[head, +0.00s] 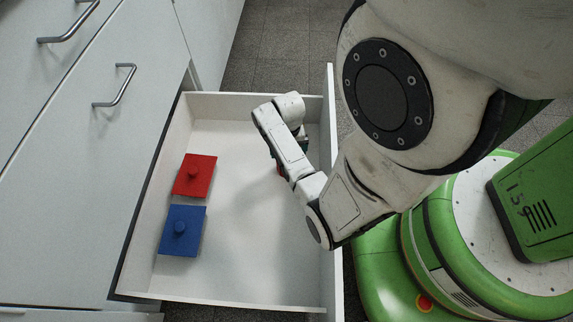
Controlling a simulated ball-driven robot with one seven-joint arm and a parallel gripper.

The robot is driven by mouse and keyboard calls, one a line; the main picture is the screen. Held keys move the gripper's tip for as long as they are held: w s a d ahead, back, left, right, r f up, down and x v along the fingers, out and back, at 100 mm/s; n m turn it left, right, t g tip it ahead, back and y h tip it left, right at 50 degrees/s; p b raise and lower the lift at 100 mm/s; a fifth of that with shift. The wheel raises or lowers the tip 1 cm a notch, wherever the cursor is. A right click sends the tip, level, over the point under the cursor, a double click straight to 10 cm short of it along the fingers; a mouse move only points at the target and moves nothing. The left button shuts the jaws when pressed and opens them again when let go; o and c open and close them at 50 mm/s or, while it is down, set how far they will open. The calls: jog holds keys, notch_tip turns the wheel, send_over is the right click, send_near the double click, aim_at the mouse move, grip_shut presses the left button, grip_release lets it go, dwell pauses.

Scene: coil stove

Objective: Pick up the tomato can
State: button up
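A small red patch (282,170) shows at the edge of my forearm, low in the open drawer. It may be part of the tomato can, but my arm hides most of it and I cannot tell for sure. My arm reaches over the drawer's right wall and bends down inside. My gripper is mostly hidden behind my own wrist and forearm. Its fingers do not show, so I cannot tell whether it is open, shut or touching the red thing.
The open white drawer (240,295) holds a red block with a knob (196,178) and a blue block with a knob (182,232) on its left side. The drawer's middle and lower floor are clear. White cabinet fronts (75,145) with metal handles stand at left.

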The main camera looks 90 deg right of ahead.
jog(key=shift+w+a+f+b, duration=0.1)
jog(key=shift+w+f+b, duration=0.05)
jog(key=shift+f+b, duration=1.15)
jog(key=shift+w+f+b, duration=0.15)
jog(key=shift+f+b, duration=0.6)
jog(key=shift+f, duration=0.9)
jog(key=shift+r, duration=0.1)
jog(key=c, duration=1.4)
